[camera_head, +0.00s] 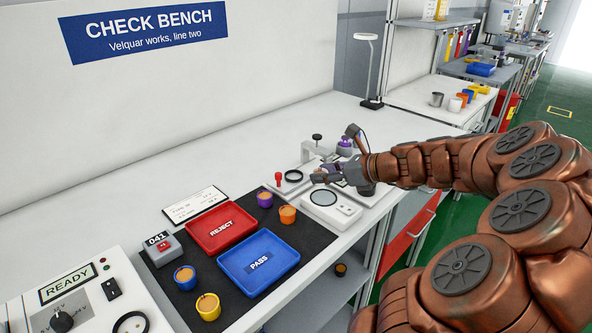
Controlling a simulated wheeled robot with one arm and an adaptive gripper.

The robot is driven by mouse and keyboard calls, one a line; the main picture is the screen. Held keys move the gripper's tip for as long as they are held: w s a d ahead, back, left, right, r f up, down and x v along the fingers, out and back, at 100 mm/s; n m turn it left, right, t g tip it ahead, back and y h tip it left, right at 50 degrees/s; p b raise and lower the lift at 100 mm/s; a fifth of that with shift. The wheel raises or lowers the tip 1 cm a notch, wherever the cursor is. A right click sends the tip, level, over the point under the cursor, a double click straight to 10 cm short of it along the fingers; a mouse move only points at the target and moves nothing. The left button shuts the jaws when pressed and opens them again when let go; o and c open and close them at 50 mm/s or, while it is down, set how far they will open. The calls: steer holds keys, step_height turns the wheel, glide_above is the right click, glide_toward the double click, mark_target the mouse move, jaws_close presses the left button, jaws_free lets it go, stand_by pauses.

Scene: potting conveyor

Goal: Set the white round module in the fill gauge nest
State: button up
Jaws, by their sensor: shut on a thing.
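My gripper (322,178) is at the far right end of the bench, low over the small instruments there. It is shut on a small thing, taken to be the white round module. The module is hidden by the fingers and too small to make out. A white base with a black ring and a red-topped pin (292,178) sits just left of my gripper. A white device with a round grey plate (323,197) is just in front of it. Which of these is the fill gauge nest I cannot tell.
A stand with a black knob (317,140) and a purple part (345,147) are close behind my gripper. Left lie the red REJECT tray (196,241), the blue PASS tray (226,262) and several coloured cups (287,214).

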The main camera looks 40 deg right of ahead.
steer(key=w, duration=0.7)
steer(key=w+f, duration=0.1)
steer(key=w, duration=0.3)
steer(key=shift+w, duration=0.1)
steer(key=shift+f, duration=1.75)
steer(key=shift+f, duration=0.1)
steer(key=o, duration=1.1)
steer(key=shift+f, duration=0.1)
steer(key=shift+r, duration=0.3)
steer(key=v, duration=1.2)
steer(key=shift+f, duration=0.1)
steer(key=shift+a, duration=0.15)
